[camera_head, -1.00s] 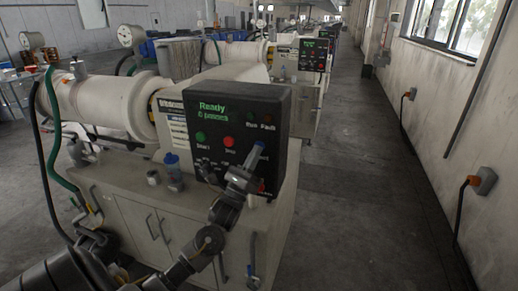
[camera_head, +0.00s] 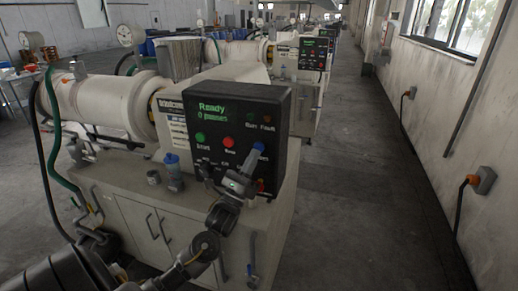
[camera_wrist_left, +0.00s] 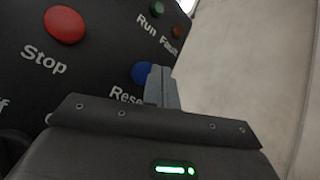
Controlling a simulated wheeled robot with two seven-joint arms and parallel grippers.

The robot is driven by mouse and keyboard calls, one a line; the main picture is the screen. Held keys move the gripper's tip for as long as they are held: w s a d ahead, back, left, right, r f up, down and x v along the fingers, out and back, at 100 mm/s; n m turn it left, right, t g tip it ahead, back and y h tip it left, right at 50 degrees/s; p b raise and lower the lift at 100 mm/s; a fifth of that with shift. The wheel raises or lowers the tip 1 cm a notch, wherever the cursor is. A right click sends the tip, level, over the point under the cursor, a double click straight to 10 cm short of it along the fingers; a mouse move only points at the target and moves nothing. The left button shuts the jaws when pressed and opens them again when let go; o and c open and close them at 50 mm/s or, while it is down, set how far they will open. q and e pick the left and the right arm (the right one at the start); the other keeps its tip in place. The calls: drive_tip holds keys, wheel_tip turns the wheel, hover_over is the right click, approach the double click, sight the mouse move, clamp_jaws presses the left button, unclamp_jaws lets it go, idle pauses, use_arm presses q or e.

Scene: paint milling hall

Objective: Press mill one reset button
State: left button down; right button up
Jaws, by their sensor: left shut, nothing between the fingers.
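The black control panel (camera_head: 276,106) of the nearest mill shows green text reading "Ready 0 passes". The blue reset button (camera_wrist_left: 141,73) is in the left wrist view, with a partly covered "Reset" label below it; in the head view its blue top (camera_head: 259,146) shows just above my fingers. My left gripper (camera_head: 250,163) is shut and empty. In the left wrist view its fingertips (camera_wrist_left: 158,72) lie right beside the button and overlap its right edge. I cannot tell whether they touch it. My right gripper is not in view.
The red stop button (camera_wrist_left: 65,25) is left of the reset button, and the green start button (camera_head: 200,137) is further left. A blue-capped bottle (camera_head: 173,171) stands on the mill cabinet. A second mill panel (camera_head: 313,54) stands behind. The aisle floor (camera_head: 365,180) at right is clear.

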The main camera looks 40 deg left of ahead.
use_arm(q)
drive_tip(key=s, duration=0.1)
drive_tip(key=s+d+p, duration=0.1)
drive_tip(key=s, duration=0.2)
drive_tip(key=shift+s+d+p, duration=0.3)
drive_tip(key=shift+s, duration=0.05)
idle(0.7)
